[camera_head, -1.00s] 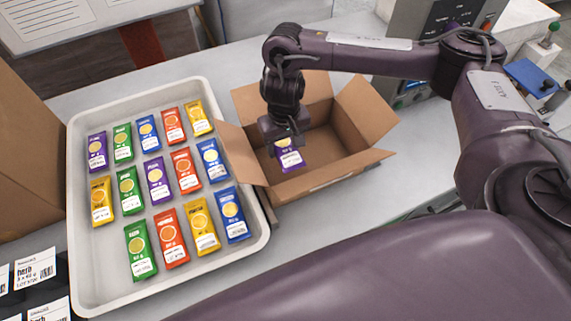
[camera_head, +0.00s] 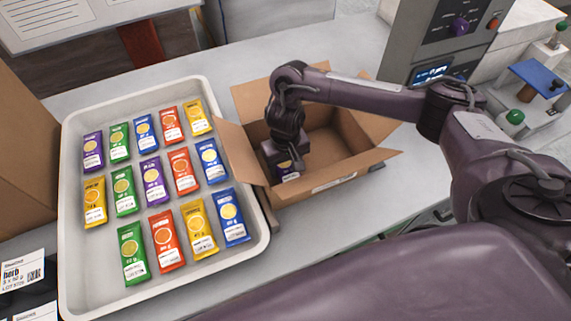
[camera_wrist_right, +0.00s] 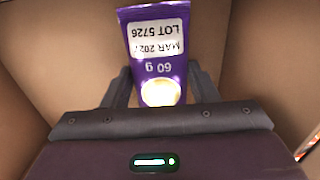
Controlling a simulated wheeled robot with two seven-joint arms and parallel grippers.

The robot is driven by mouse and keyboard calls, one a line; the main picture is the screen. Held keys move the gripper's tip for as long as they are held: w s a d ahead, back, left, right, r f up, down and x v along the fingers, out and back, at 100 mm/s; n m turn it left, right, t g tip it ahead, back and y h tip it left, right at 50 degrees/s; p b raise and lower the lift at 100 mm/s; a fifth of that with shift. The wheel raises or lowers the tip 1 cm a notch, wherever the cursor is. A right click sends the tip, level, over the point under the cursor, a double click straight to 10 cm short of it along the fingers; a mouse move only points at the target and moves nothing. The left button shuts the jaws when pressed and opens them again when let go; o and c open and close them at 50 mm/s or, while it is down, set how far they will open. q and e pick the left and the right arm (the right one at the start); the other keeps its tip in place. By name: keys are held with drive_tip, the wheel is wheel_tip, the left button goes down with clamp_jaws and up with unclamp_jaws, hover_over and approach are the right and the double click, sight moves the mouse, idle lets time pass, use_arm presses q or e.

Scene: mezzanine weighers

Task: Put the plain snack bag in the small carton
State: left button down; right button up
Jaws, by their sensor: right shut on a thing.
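The open small carton (camera_head: 335,185) stands right of the tray, flaps spread. In the head view my right gripper (camera_head: 287,160) is down inside the carton at its left side with the bag below it. Cardboard walls surround the bag in the wrist view. Whether the bag touches the carton floor cannot be told. My left gripper is not seen.
A white tray (camera_head: 262,215) left of the carton holds rows of purple, green, blue, red and yellow bags. A grey machine with a blue display (camera_head: 432,72) stands at the back right. A brown box (camera_head: 22,150) is at the far left.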

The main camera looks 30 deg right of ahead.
sight(286, 165)
drive_tip(key=o, duration=1)
drive_tip(key=shift+f, duration=0.15)
wheel_tip(286, 165, up, 12)
drive_tip(key=p, duration=0.4)
drive_tip(key=shift+r, duration=0.2)
